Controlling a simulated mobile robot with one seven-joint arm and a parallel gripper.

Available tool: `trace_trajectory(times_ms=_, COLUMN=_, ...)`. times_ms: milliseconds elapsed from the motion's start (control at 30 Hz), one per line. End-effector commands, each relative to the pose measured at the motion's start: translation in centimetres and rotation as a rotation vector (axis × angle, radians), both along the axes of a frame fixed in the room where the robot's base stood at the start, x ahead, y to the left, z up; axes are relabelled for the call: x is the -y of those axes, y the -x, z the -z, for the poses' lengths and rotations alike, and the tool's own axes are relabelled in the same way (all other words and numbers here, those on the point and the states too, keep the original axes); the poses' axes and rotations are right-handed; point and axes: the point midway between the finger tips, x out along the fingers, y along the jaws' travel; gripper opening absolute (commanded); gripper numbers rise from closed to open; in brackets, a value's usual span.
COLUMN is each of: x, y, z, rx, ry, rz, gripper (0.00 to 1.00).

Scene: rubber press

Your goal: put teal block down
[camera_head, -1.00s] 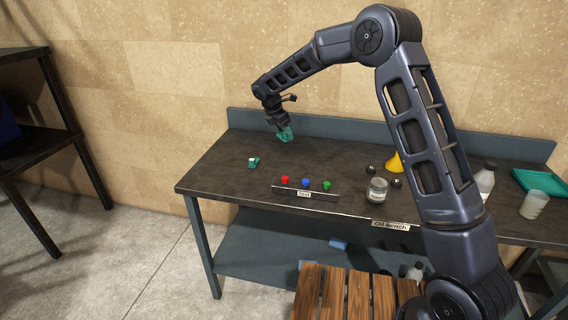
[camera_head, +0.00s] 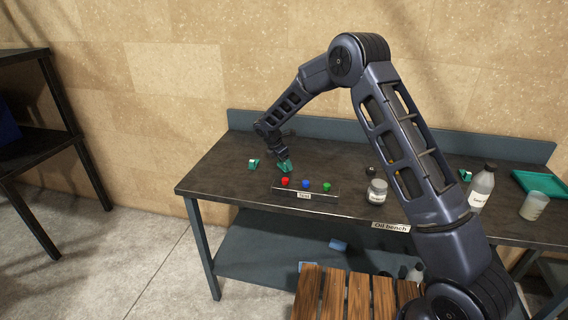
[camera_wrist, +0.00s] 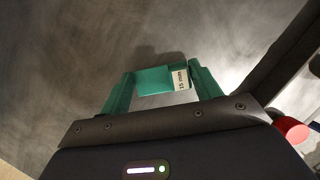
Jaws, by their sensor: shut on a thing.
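In the wrist view, a teal block (camera_wrist: 153,80) with a white "15 mm" label sits between the two teal fingers of my gripper (camera_wrist: 161,72). The fingers are shut on its sides. In the head view my gripper (camera_head: 285,167) points down, low over the left part of the dark bench top (camera_head: 225,175), behind the button strip. The held block cannot be told from the teal fingers there. Whether it touches the bench is unclear. Another small teal block (camera_head: 253,164) with a white face stands on the bench left of my gripper.
The strip (camera_head: 330,193) with red (camera_head: 285,181), blue (camera_head: 306,184) and green (camera_head: 326,187) buttons is close in front of my gripper. A jar (camera_head: 377,191), a bottle (camera_head: 482,187), a cup (camera_head: 533,206) and a teal tray (camera_head: 540,184) stand to the right. The far-left bench top is clear.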

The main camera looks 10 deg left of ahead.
Motion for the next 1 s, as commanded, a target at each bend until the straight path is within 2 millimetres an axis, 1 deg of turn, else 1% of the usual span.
trace_trajectory(times_ms=67, x=0.0, y=0.0, z=0.5, rx=0.001, ry=-0.001, rz=0.000, gripper=0.36)
trace_trajectory(times_ms=433, x=0.0, y=0.0, z=0.8, rx=0.000, ry=-0.002, rz=0.001, gripper=0.36)
trace_trajectory(times_ms=467, x=0.0, y=0.0, z=0.8, rx=0.000, ry=-0.002, rz=0.001, gripper=0.69)
trace_trajectory(times_ms=500, x=0.0, y=0.0, z=0.8, rx=0.000, ry=-0.002, rz=0.001, gripper=0.77)
trace_trajectory(times_ms=533, x=0.0, y=0.0, z=0.8, rx=0.000, ry=-0.002, rz=0.001, gripper=0.83)
trace_trajectory(times_ms=567, x=0.0, y=0.0, z=0.8, rx=0.000, ry=-0.002, rz=0.001, gripper=0.85)
trace_trajectory(times_ms=867, x=0.0, y=0.0, z=0.6, rx=0.000, ry=-0.002, rz=0.001, gripper=0.85)
trace_trajectory(times_ms=1000, x=-0.3, y=0.2, z=-0.5, rx=0.002, ry=-0.003, rz=0.000, gripper=0.85)
